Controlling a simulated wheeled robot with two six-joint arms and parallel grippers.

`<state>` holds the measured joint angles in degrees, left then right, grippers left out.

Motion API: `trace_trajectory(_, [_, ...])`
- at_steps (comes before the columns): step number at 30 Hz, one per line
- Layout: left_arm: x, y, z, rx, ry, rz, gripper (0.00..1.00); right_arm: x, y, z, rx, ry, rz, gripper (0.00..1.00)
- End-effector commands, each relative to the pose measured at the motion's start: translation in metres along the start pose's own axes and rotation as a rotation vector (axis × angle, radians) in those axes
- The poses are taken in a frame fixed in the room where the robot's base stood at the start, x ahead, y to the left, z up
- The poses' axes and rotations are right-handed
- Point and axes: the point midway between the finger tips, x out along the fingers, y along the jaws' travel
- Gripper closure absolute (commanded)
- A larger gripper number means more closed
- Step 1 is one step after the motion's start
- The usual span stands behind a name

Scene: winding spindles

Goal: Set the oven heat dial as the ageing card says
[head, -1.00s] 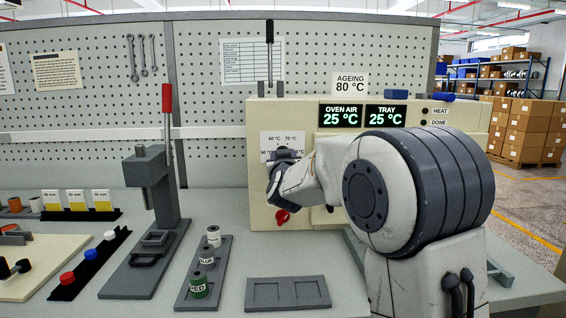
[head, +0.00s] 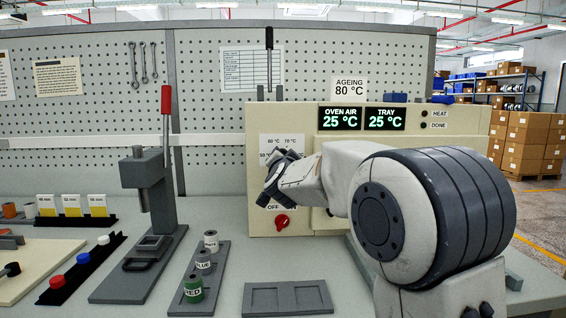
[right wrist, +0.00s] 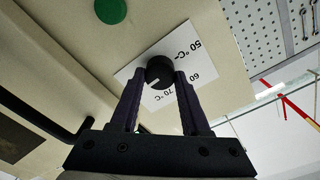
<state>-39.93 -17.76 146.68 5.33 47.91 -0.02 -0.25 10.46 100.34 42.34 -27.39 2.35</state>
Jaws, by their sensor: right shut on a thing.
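The ageing card (head: 349,88) stands on top of the oven (head: 466,120) and reads 80 °C. The heat dial (right wrist: 160,72) is a black round knob with a white pointer line, on a white scale plate (right wrist: 130,74). The plate also shows in the head view (head: 283,142). My right gripper (right wrist: 159,76) is shut on the dial, one finger on each side. The pointer is toward the lower left in the wrist view, near and a little left of the 70 °C mark. In the head view my right gripper (head: 272,182) hides the dial. My left gripper is out of view.
The oven displays (head: 362,118) read 25 °C for oven air and tray. A red switch (head: 282,221) marked OFF sits below the dial. A green button (right wrist: 111,10) shows in the wrist view. A press (head: 147,185) and spool rack (head: 205,262) stand left.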

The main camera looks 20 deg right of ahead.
Motion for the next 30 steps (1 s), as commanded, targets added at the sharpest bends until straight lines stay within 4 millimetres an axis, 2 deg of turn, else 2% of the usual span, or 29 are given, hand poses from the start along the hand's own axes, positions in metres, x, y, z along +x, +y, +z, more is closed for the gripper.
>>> trace_trajectory(9, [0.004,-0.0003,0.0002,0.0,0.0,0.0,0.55,0.0,0.0007,0.0023,0.073,-0.007,0.003,1.0])
trace_trajectory(21, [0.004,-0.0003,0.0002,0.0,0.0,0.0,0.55,0.0001,0.0006,0.0022,0.08,-0.008,0.003,1.0])
trace_trajectory(22, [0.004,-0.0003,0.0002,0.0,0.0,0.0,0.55,0.0001,0.0006,0.0022,0.08,-0.008,0.003,0.5])
trace_trajectory(24, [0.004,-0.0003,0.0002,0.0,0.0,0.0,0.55,0.0001,0.0006,0.0022,0.08,-0.007,0.003,0.24])
trace_trajectory(30, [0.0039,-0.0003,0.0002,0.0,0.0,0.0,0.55,0.0,0.0003,0.0011,0.079,-0.005,0.002,0.24])
